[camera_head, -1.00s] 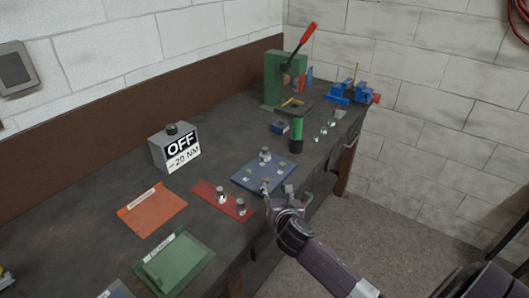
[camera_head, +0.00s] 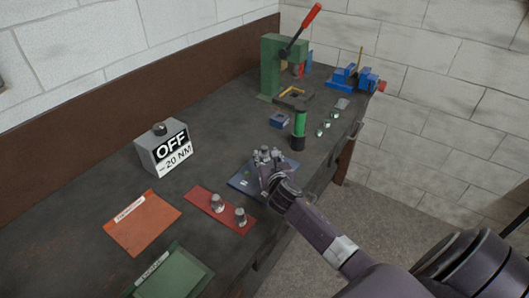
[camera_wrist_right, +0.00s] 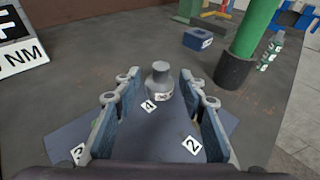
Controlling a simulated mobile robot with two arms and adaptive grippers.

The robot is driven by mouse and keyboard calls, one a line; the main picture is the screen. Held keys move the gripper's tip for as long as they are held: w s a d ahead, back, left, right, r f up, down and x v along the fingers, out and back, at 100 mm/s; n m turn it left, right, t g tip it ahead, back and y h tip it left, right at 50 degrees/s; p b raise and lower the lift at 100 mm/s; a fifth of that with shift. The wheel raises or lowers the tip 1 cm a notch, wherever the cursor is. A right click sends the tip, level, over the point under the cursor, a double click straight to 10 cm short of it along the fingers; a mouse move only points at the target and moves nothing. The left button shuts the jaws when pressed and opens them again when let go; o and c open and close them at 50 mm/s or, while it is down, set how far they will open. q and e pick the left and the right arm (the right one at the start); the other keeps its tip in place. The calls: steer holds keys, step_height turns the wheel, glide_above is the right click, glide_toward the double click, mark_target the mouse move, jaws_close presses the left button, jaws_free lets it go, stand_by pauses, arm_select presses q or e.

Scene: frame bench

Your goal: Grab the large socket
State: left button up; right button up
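A grey metal socket (camera_wrist_right: 160,80) stands upright on the blue mat (camera_wrist_right: 230,122) near the number 4 mark; it looks like the large socket, though no size label on it is readable. My right gripper (camera_wrist_right: 160,88) is open, with a blue-padded finger on each side of the socket. I see gaps between both fingers and the socket. In the head view my right gripper (camera_head: 269,158) is over the blue mat (camera_head: 242,183) and partly hides it. Two more metal sockets (camera_head: 217,203) (camera_head: 240,217) stand on the red mat (camera_head: 205,199). My left gripper is not in view.
A green and black cylinder (camera_head: 299,130) stands just beyond the blue mat, with a small blue block (camera_head: 279,121) near it. The "OFF -20 NM" box (camera_head: 165,150) is at left. A green press (camera_head: 272,68) and blue vise (camera_head: 350,78) are farther back.

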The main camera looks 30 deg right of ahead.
mark_target(265, 150)
steer(key=x, duration=0.2)
steer(key=shift+w+d+r, duration=0.15)
steer(key=shift+w+d, duration=0.05)
steer(key=shift+w, duration=0.2)
steer(key=shift+x, duration=0.75)
steer(key=shift+w, duration=0.1)
steer(key=c, duration=0.4)
steer(key=shift+c, duration=1)
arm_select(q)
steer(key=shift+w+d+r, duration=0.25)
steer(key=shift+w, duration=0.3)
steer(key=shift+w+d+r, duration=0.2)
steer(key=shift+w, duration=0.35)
arm_select(e)
jaws_close()
